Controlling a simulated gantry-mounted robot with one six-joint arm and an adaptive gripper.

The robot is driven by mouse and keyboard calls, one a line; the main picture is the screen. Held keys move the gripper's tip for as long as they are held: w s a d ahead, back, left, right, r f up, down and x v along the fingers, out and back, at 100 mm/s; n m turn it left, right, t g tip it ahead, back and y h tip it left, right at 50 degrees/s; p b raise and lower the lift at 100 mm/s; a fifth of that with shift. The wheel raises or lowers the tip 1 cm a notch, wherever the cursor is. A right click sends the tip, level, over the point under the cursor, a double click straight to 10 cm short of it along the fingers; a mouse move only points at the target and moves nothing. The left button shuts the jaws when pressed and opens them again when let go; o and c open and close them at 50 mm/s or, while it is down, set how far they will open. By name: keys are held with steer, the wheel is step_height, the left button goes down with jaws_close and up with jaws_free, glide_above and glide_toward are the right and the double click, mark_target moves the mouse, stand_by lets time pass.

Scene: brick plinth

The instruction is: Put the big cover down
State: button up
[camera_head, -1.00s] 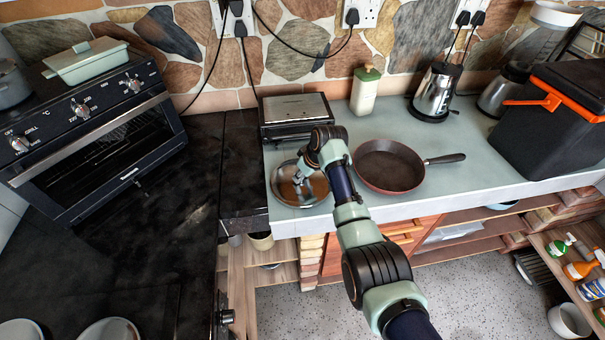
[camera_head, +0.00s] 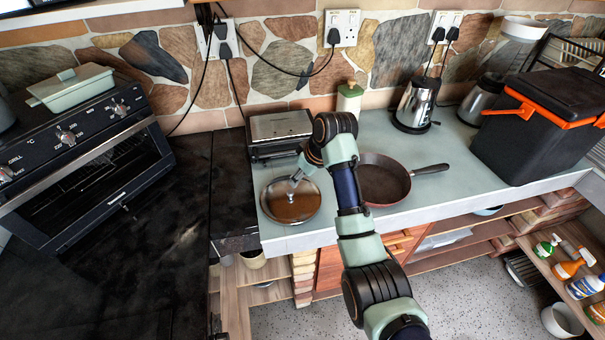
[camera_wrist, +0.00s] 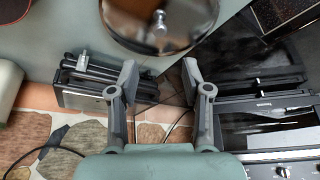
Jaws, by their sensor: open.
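The big cover (camera_head: 290,205), a round shiny brownish lid with a pale rim, lies flat on the counter near its left front corner. In the wrist view the cover (camera_wrist: 190,22) fills the top middle, with its metal knob (camera_wrist: 160,28) facing me. My gripper (camera_wrist: 160,72) is open, with nothing between its fingers. The fingertips appear apart from the knob. In the head view my wrist hides most of the gripper just above and behind the cover. Whether anything is under the cover cannot be seen.
A frying pan (camera_head: 378,187) stands just right of my arm. A silver toaster-like appliance (camera_head: 280,128) is behind the cover. A canister (camera_head: 349,103), a kettle (camera_head: 414,104) and a black box (camera_head: 540,135) stand farther right. The black oven (camera_head: 95,175) is at left.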

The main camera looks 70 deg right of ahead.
steer(key=shift+s+r, duration=0.15)
steer(key=shift+r, duration=0.1)
steer(key=w+a+n+t, duration=0.1)
steer(key=w+a, duration=0.3)
steer(key=a, duration=0.6)
steer(key=w+a+n+t, duration=0.15)
steer(key=w+a, duration=0.25)
steer(key=a, duration=0.5)
steer(key=w+a+t, duration=0.2)
steer(key=w+a, duration=0.2)
steer(key=a, duration=0.6)
steer(key=s+a+r+t, duration=0.1)
steer(key=s+a, duration=0.2)
steer(key=a, duration=0.4)
steer(key=s+a+r+n+t+y, duration=0.1)
steer(key=s+a+r, duration=0.1)
steer(key=a, duration=0.5)
steer(key=s+a+r+t, duration=0.2)
steer(key=s+a, duration=0.1)
steer(key=a, duration=0.4)
steer(key=shift+s+n+y, duration=0.35)
steer(key=shift+y, duration=0.05)
